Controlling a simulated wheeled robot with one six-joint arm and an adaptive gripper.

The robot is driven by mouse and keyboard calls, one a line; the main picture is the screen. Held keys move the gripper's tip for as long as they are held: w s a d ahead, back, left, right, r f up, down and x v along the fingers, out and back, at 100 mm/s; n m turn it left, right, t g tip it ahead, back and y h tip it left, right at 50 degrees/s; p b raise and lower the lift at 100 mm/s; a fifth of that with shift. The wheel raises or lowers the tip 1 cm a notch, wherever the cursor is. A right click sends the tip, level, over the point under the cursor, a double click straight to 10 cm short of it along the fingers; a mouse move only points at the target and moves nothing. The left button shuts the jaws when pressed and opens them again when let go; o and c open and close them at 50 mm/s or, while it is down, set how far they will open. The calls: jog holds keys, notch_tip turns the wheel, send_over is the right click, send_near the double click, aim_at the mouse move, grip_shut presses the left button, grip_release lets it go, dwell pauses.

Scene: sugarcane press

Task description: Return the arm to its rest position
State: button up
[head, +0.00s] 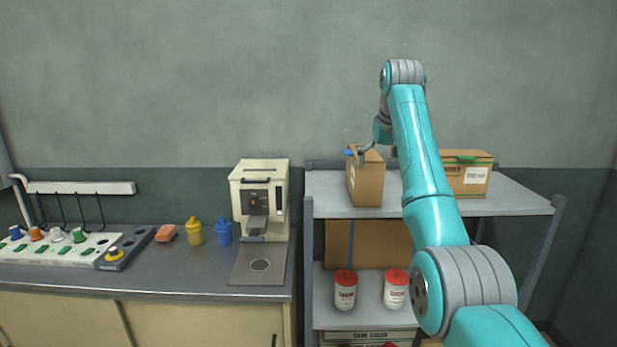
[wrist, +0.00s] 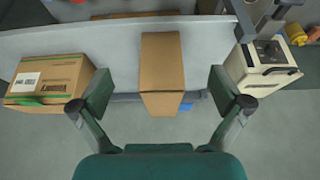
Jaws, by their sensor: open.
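My teal arm reaches up in the head view and bends over at the top. My gripper (head: 378,153) hangs down above the shelf unit's top board. In the wrist view my gripper (wrist: 160,88) is open, its two dark green fingers wide apart with nothing held. A narrow brown box (head: 366,182) stands on the top board beneath the gripper. In the wrist view this box (wrist: 161,62) shows between the fingers, apart from both. How far it lies below them I cannot tell.
A labelled carton (head: 466,179) stands right of the arm on the shelf unit (head: 520,204). Red-lidded jars (head: 345,292) sit on the lower shelf.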

notch_tip(320, 180, down, 34)
jog(key=r+t, duration=0.1)
jog(key=t, duration=0.1)
jog(key=s+f+t, duration=0.1)
jog(key=s+f, duration=0.9)
jog(key=f, duration=0.2)
jog(key=s+f+t, duration=0.2)
jog(key=s+f, duration=0.8)
jog(key=f, duration=0.3)
jog(key=s+f+t, duration=0.2)
jog(key=s+f, duration=0.1)
jog(key=s, duration=2.7)
jog(key=s+r+t, duration=0.3)
jog(key=s+r, duration=1.7)
jog(key=s, duration=0.3)
jog(key=shift+r, duration=0.35)
